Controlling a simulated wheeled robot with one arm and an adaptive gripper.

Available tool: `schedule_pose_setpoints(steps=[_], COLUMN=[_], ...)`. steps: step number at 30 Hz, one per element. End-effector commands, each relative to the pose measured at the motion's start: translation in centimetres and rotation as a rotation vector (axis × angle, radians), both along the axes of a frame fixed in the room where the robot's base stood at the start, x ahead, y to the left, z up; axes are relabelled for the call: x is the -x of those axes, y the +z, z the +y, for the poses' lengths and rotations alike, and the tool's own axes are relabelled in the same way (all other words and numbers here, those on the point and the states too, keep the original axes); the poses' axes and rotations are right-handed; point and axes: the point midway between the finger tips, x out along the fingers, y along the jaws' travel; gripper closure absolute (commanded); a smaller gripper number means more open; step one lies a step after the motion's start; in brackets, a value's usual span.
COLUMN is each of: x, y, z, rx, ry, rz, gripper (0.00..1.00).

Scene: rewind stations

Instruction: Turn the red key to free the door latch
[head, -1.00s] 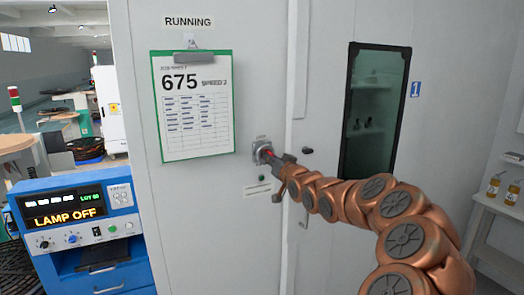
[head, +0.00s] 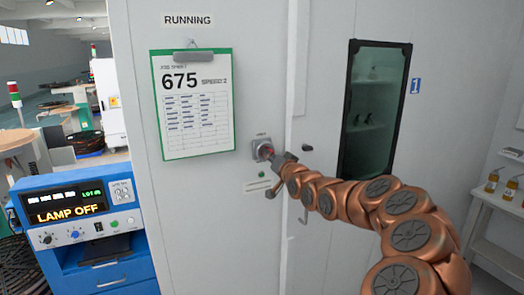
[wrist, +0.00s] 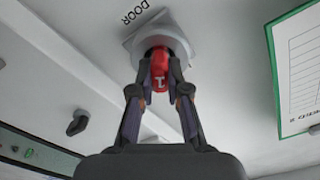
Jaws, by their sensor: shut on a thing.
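The red key (wrist: 159,68) sits in a round grey lock on a square plate (wrist: 130,40) marked DOOR in the wrist view. My gripper (wrist: 160,88) is shut on the red key, with one finger on each side of it. In the head view my gripper (head: 275,160) is at the lock plate (head: 262,146), and the key is mostly hidden by it. The cabinet door with a dark window (head: 375,110) stands to the right and looks closed. The latch itself cannot be made out.
A clipboard sheet reading 675 (head: 193,105) hangs left of the lock, under a RUNNING sign (head: 188,19). A dark knob (head: 307,148) is right of the lock. A blue console showing LAMP OFF (head: 75,225) stands at lower left. A shelf with bottles (head: 495,205) is at right.

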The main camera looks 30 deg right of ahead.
Motion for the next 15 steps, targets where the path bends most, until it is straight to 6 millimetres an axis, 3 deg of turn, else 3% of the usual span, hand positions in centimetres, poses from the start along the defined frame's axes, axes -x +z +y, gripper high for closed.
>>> schedule_pose_setpoints(steps=[15], x=[-0.06], y=[-0.01], z=[0.29], rx=[-0.469], ry=[0.004], rz=[-0.039], gripper=[1.0])
